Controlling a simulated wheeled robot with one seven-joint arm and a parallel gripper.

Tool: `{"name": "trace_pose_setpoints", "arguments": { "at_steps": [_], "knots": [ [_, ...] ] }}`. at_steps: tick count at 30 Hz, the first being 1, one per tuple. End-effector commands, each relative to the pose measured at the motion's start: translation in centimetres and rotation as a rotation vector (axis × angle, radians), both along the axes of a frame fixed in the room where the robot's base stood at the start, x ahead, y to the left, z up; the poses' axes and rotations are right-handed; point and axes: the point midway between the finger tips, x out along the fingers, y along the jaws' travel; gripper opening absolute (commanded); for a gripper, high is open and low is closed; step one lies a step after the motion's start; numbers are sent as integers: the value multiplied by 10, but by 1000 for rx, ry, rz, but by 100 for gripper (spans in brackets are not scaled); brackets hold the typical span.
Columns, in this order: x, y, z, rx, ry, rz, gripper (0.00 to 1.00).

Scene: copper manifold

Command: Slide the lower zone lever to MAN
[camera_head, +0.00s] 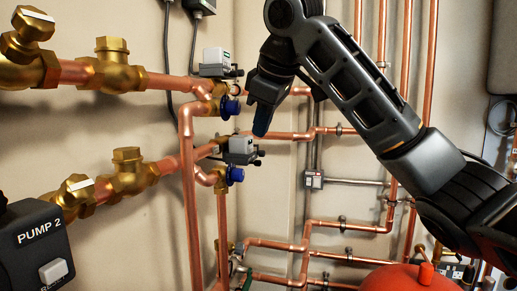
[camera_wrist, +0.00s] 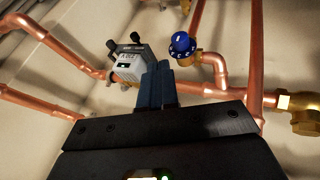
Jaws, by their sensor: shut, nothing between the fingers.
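The lower zone valve head (camera_head: 240,147) is a small grey box on the lower copper branch in the head view. A black lever knob (camera_head: 261,153) sticks out at its right side. In the wrist view a grey valve head (camera_wrist: 138,72) shows left of the fingers, with black knobs (camera_wrist: 111,44) at its far end; its label is too small to read surely. My gripper (camera_head: 260,133) is shut and empty, its blue fingertips just above and right of the lower valve head. The fingers (camera_wrist: 158,80) also show in the wrist view; contact with the valve head cannot be told.
The upper zone valve head (camera_head: 215,62) sits above, near my wrist. Blue knobs (camera_head: 235,174) stand close below each valve head. Copper pipes (camera_head: 310,134) run behind and to the right. A red vessel (camera_head: 408,278) is at the bottom right, the PUMP 2 box (camera_head: 36,250) at the left.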

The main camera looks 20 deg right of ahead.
Motion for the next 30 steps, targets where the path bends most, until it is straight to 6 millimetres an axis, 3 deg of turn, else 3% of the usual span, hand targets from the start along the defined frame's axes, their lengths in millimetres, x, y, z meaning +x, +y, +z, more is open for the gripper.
{"name": "trace_pose_setpoints", "arguments": {
  "at_steps": [17, 24, 30],
  "knots": [
    [54, 2, -85, 0, 3, -2, 0],
    [79, -16, -89, 0, 0, -2, 0],
    [85, -20, -89, 0, 0, 0, 0]
  ]
}}
